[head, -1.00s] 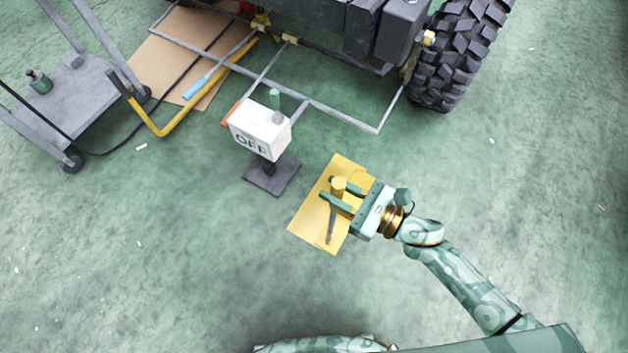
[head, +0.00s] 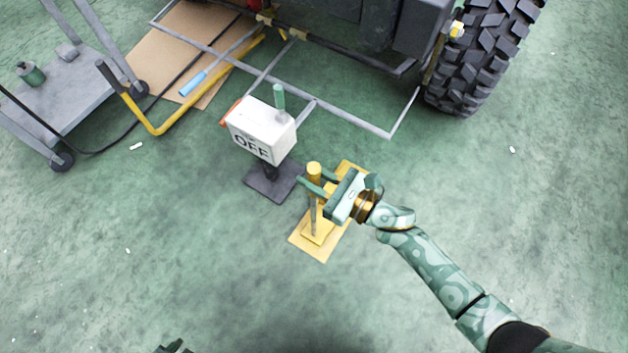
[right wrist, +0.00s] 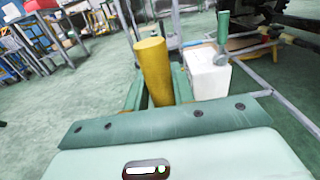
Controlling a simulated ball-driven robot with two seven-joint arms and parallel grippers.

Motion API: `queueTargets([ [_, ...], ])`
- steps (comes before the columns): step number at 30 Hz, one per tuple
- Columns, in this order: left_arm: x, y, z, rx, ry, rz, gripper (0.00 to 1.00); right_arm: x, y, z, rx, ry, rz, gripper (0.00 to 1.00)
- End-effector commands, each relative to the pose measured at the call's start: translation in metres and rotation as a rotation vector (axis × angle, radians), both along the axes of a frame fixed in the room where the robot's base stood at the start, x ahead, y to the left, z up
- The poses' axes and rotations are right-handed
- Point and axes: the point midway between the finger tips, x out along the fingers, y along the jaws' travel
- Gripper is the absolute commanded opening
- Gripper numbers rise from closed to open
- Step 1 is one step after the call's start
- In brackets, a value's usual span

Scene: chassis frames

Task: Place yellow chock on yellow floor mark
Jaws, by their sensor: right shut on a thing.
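The yellow chock has an upright yellow handle (head: 314,170) on a grey rod and a yellow base (head: 318,234). The yellow floor mark (head: 306,251) is a flat yellow sheet beneath it. The chock's base lies over the mark in the head view; I cannot tell whether they touch. My right gripper (head: 313,182) is shut on the handle. The right wrist view shows the handle (right wrist: 153,72) standing between the green fingers, with the base hidden. A dark green bit of my left gripper (head: 174,348) shows at the bottom edge; its jaws are unclear.
A white OFF box (head: 258,135) on a dark stand (head: 270,183) is close to the left of the chock. A grey floor frame (head: 340,118) and a vehicle tyre (head: 480,60) lie behind. A grey cart (head: 60,95) stands at left. Floor in front is clear.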

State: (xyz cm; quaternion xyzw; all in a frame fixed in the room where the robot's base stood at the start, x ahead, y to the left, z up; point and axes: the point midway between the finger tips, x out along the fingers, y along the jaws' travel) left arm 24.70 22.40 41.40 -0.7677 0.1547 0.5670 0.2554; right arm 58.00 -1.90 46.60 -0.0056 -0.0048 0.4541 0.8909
Motion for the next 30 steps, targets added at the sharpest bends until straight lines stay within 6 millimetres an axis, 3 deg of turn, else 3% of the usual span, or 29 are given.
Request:
queueTargets([
  [1, 0.005, -0.006, -0.003, -0.025, -0.017, 0.009, 0.60, -0.001, 0.000, -0.015, 0.001, 0.009, 0.000, 0.00],
  [4, 0.016, -0.015, 0.004, -0.068, -0.064, 0.025, 0.60, -0.001, -0.001, -0.025, 0.001, 0.008, -0.001, 0.00],
  [17, 0.024, -0.021, 0.012, -0.096, -0.099, 0.035, 0.60, -0.001, -0.001, -0.026, 0.001, 0.001, 0.000, 0.00],
  [18, 0.024, -0.021, 0.012, -0.096, -0.099, 0.035, 0.60, -0.002, -0.001, -0.028, 0.000, 0.006, -0.001, 0.30],
  [20, 0.024, -0.021, 0.012, -0.096, -0.099, 0.035, 0.60, -0.002, -0.001, -0.028, 0.000, 0.006, -0.001, 0.47],
  [30, 0.024, -0.020, 0.013, -0.096, -0.100, 0.035, 0.60, -0.003, -0.003, -0.027, -0.003, 0.006, -0.001, 0.47],
])
